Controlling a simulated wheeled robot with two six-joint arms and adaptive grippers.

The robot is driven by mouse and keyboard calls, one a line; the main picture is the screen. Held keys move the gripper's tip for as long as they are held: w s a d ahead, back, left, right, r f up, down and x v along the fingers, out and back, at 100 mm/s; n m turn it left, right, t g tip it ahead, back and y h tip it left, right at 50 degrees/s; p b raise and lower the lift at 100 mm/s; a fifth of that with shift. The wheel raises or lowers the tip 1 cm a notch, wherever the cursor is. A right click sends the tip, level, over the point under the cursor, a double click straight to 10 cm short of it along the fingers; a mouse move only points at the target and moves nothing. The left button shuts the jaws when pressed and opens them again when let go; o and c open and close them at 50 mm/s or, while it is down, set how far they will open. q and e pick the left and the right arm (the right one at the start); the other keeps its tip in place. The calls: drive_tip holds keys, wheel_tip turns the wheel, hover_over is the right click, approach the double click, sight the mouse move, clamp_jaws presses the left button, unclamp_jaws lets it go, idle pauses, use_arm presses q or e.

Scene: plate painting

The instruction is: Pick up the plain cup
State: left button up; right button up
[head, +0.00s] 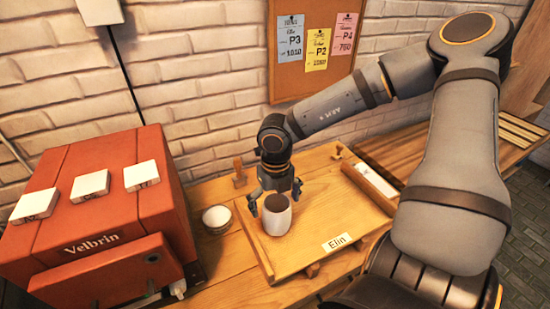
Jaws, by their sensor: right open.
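A plain white cup (276,224) with a brown inside or contents stands upright on a wooden board (325,215) labelled "Elin". My right gripper (275,203) is directly above and behind the cup, pointing down. Its fingers are open, one at each side of the cup's rim. I cannot tell whether they touch it. The gripper hides part of the cup's far rim. My left gripper is not in view.
A small white bowl-like vessel (216,217) stands left of the board. A red "Velbrin" machine (95,215) with white blocks on top fills the left. A white strip (376,180) lies at the board's right. A corkboard (315,45) hangs behind.

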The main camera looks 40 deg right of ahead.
drive_tip(key=shift+s+f, duration=0.1)
drive_tip(key=shift+f, duration=0.3)
drive_tip(key=shift+s+f+b, duration=0.2)
drive_tip(key=shift+f+b, duration=0.55)
drive_tip(key=shift+f, duration=0.1)
drive_tip(key=shift+s+f+p, duration=0.1)
drive_tip(key=shift+s+p, duration=0.1)
drive_tip(key=shift+p, duration=0.65)
drive_tip(key=f, duration=0.2)
drive_tip(key=shift+w+f, duration=0.3)
drive_tip(key=shift+f, duration=0.05)
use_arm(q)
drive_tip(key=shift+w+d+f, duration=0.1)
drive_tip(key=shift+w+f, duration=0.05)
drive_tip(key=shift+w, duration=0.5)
use_arm(e)
drive_tip(key=shift+s, duration=0.1)
drive_tip(key=shift+c, duration=1.1)
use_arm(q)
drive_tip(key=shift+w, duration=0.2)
use_arm(e)
drive_tip(key=shift+s+a, duration=0.1)
drive_tip(key=c, duration=1.1)
